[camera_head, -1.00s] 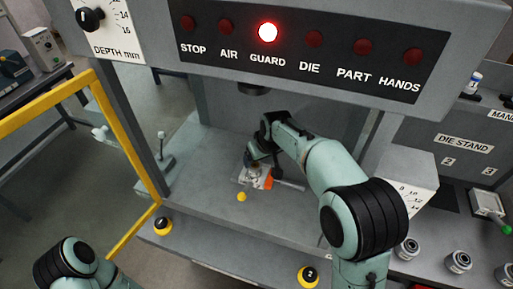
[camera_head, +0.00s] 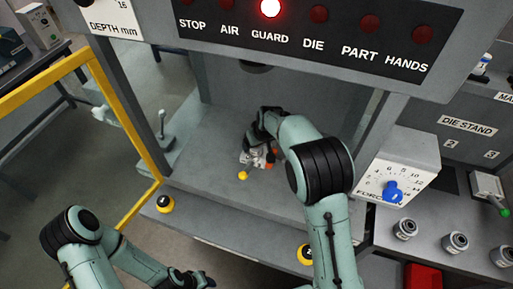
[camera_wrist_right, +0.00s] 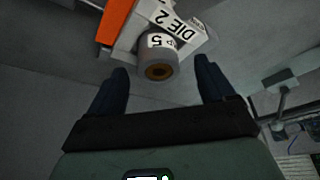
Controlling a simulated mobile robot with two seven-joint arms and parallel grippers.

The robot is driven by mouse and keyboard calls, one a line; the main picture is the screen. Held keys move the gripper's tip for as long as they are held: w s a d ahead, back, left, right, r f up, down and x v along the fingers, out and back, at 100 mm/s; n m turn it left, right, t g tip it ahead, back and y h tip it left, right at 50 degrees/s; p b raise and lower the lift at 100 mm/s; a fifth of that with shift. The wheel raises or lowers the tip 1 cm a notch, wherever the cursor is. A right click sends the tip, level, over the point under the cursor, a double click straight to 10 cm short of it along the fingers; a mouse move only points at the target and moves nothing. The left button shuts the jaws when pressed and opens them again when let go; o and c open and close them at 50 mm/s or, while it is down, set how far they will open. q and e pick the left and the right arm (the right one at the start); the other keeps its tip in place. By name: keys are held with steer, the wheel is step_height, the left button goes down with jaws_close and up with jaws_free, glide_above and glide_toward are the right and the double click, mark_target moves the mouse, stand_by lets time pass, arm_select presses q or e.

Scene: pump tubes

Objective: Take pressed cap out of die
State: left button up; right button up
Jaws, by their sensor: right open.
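The die (camera_head: 250,157) sits on the press bed, a light block with an orange part; the right wrist view shows its "DIE 2" label (camera_wrist_right: 178,22). A grey cylindrical piece marked 5, with a brown centre, seems to be the cap (camera_wrist_right: 158,70); it stands out from the die. My right gripper (camera_wrist_right: 160,64) is open, its two fingers apart on either side of the cylinder's end, with gaps showing. In the head view my right gripper (camera_head: 259,138) is at the die and partly hides it. My left gripper (camera_head: 186,279) is low at the bottom edge, away from the die; its fingers are unclear.
A yellow knob (camera_head: 243,175) is in front of the die. The yellow guard frame (camera_head: 125,125) stands at left, and the press head with a lit red GUARD lamp (camera_head: 270,8) is above.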

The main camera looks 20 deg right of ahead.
steer(key=shift+x, duration=1.55)
steer(key=shift+r, duration=0.1)
steer(key=shift+c, duration=1.2)
steer(key=c, duration=1)
steer(key=shift+w, duration=0.1)
steer(key=shift+c, duration=0.4)
steer(key=shift+r, duration=0.1)
